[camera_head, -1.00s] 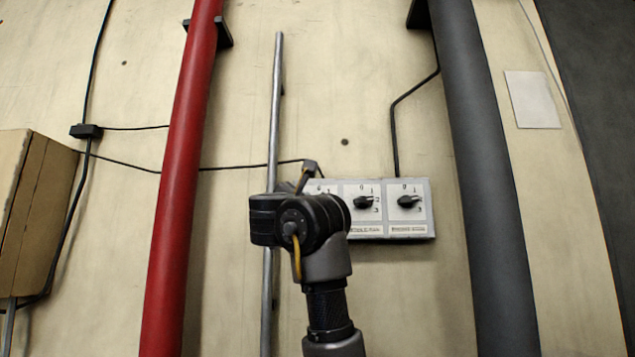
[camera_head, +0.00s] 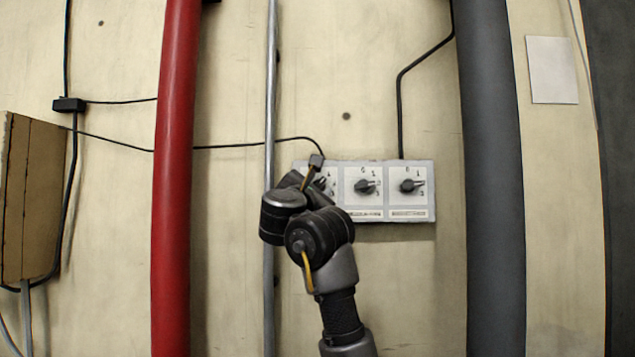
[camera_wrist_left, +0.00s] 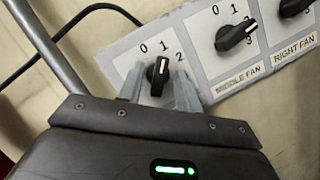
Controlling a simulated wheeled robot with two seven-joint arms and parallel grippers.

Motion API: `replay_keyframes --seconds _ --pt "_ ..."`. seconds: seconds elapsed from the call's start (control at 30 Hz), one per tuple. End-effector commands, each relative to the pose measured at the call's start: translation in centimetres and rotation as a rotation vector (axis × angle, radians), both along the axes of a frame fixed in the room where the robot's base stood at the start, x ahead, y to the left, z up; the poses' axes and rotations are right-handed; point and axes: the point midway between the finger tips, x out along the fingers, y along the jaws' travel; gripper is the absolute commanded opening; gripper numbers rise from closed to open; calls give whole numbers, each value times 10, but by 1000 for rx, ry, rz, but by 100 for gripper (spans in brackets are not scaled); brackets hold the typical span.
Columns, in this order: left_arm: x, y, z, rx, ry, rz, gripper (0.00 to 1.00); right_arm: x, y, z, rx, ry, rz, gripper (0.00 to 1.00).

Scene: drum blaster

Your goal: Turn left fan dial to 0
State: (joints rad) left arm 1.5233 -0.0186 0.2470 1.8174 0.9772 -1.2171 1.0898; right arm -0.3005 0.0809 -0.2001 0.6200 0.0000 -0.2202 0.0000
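The left fan dial (camera_wrist_left: 158,78) is a black knob on a light grey panel (camera_wrist_left: 118,58), its white mark pointing at about 1. My left gripper (camera_wrist_left: 159,72) is open, with one finger on each side of this knob. I cannot tell whether either finger touches it. In the head view, the left dial (camera_head: 321,185) is partly hidden by my left wrist, and the fingertips do not show clearly. My right gripper is not in view.
The middle fan dial (camera_head: 367,187) and right fan dial (camera_head: 410,186) sit to the right on the same panel. A thin metal pipe (camera_head: 270,100) and a red pipe (camera_head: 176,180) stand to the left. A thick grey pipe (camera_head: 490,180) stands close on the right.

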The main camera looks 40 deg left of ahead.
Motion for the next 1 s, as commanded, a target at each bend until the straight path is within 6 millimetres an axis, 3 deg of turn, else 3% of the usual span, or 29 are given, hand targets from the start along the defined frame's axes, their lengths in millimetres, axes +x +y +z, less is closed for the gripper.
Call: replay_keyframes --seconds 0.4,0.63,0.83,1.0 --pt "3 1 0 0 -1 -1 35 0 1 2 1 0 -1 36" --pt "3 1 1 0 -1 -1 5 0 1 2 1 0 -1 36" --pt "3 0 -1 -13 -10 -3 5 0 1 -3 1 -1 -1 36" --pt "3 -1 -4 -65 -51 -5 5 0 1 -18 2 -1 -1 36"
